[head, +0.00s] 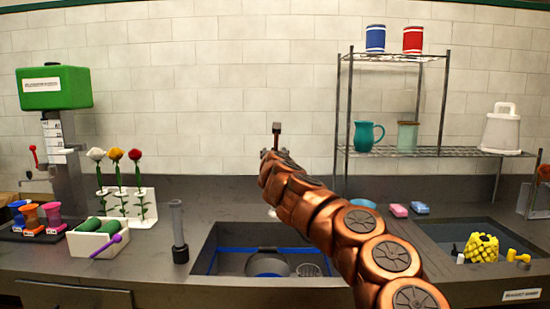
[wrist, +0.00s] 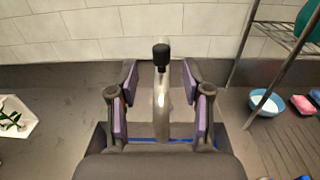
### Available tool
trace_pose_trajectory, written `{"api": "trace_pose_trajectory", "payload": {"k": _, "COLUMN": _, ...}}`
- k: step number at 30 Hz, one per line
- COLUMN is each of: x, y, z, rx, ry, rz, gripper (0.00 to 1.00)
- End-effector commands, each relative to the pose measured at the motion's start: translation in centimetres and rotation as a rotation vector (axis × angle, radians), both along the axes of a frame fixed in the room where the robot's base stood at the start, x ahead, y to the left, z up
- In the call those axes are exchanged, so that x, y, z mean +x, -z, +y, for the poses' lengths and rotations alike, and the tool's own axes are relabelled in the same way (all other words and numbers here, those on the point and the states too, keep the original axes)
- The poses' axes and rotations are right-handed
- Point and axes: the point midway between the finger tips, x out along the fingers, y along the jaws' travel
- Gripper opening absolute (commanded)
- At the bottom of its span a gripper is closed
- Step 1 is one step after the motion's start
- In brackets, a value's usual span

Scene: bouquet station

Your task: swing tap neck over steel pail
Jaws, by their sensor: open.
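The tap neck (wrist: 162,95) is a pale metal tube with a black knob on top, standing at the back of the sink. In the wrist view it lies between the two purple-padded fingers of my gripper (wrist: 160,82), which is open around it. I cannot tell whether either pad touches it. In the head view the dark knob (head: 277,128) shows above the end of my arm, which hides most of the tap and gripper. A round steel vessel, apparently the pail (head: 268,265), stands in the left sink, below the tap; its lower part is hidden.
The left sink (head: 213,240) has a blue line inside, and a clear glass (head: 308,270) stands beside the pail. A grey upright cylinder (head: 178,235) stands left of the sink. A wire shelf (head: 440,152) and a blue bowl (wrist: 267,104) are on the right.

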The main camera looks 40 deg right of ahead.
Motion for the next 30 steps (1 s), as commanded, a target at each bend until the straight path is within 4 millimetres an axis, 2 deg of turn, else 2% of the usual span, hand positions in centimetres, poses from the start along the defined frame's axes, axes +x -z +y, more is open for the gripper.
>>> {"api": "trace_pose_trajectory", "payload": {"k": 18, "x": -3.6, "y": -0.2, "z": 3.2, "rx": -0.003, "ry": -0.003, "rz": -0.003, "gripper": 0.49}}
{"api": "trace_pose_trajectory", "payload": {"k": 30, "x": -4.0, "y": -0.2, "z": 3.5, "rx": -0.002, "ry": -0.001, "rz": -0.002, "gripper": 0.49}}
